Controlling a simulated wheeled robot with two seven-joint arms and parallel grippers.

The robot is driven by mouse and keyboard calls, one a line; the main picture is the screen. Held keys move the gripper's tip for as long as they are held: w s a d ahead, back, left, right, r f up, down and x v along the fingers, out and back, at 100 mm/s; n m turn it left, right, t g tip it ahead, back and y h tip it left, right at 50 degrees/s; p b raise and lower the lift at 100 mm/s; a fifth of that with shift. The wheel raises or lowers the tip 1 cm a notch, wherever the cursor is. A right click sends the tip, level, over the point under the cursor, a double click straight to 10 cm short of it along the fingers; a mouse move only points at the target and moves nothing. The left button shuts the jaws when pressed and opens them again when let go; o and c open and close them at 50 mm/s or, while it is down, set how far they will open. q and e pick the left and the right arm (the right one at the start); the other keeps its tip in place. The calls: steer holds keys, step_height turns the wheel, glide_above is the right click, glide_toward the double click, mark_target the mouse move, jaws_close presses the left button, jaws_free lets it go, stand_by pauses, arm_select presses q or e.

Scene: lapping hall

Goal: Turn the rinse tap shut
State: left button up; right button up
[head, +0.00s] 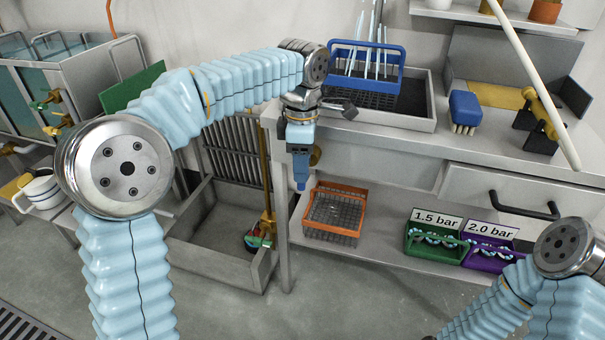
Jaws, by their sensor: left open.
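Brass taps show in two places, and I cannot tell which is the rinse tap. Brass taps with coloured handles (47,101) sit on the front of the tank at the far left. A brass pipe (266,180) runs down beside the table leg to a fitting with red and green parts (262,236) over the floor basin. My left gripper (300,184) points down in front of the table's front edge, open and holding nothing visible. A round brass piece (315,155) is partly hidden behind it. My right gripper is out of view.
A floor basin (190,255) stands left of the table leg. An orange wire basket (334,214) and green (430,250) and purple (486,262) holders are on the lower shelf. A blue rack (394,50) and a brush (465,108) are on the tabletop (430,145).

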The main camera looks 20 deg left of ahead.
arm_select(q)
steer(key=shift+f, duration=1.1)
jaws_close()
